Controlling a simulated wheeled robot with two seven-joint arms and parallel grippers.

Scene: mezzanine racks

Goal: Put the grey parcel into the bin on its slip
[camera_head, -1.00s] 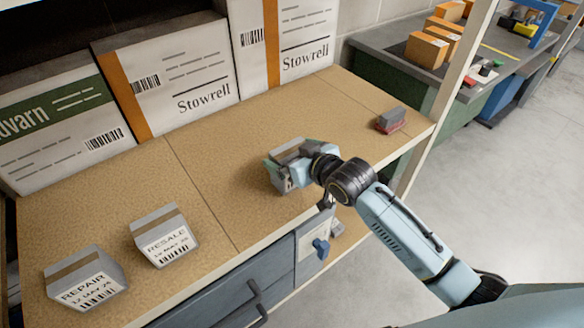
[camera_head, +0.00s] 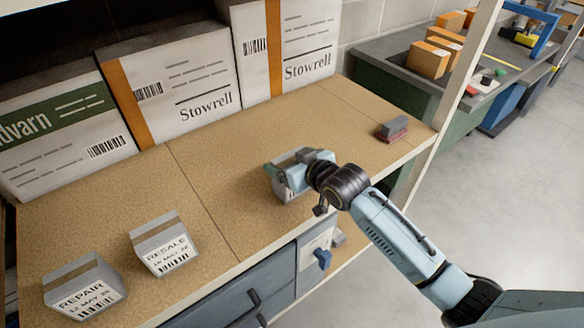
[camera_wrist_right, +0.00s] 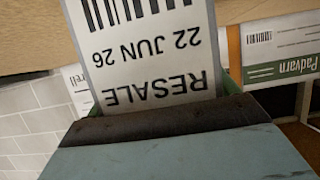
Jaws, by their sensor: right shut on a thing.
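A grey parcel (camera_head: 287,190) is at the middle of the brown shelf board, mostly covered by my right gripper (camera_head: 296,172), which is shut on it. In the right wrist view the held parcel (camera_wrist_right: 145,45) shows a white slip reading RESALE, 22 JUN 26, upside down, above a barcode. I cannot tell whether it touches the board. Two other grey parcels stand at the left: one marked RESALE (camera_head: 160,244) with a May date and one marked REPAIR (camera_head: 85,287), 12 MAY 26. No open bin is clearly visible. My left gripper is out of view.
Large white Stowrell boxes (camera_head: 175,85) and a green-banded box (camera_head: 60,125) line the back of the board (camera_head: 215,185). A small grey and red block (camera_head: 392,130) lies at the right, near a white upright. Blue-grey drawers (camera_head: 235,292) are below.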

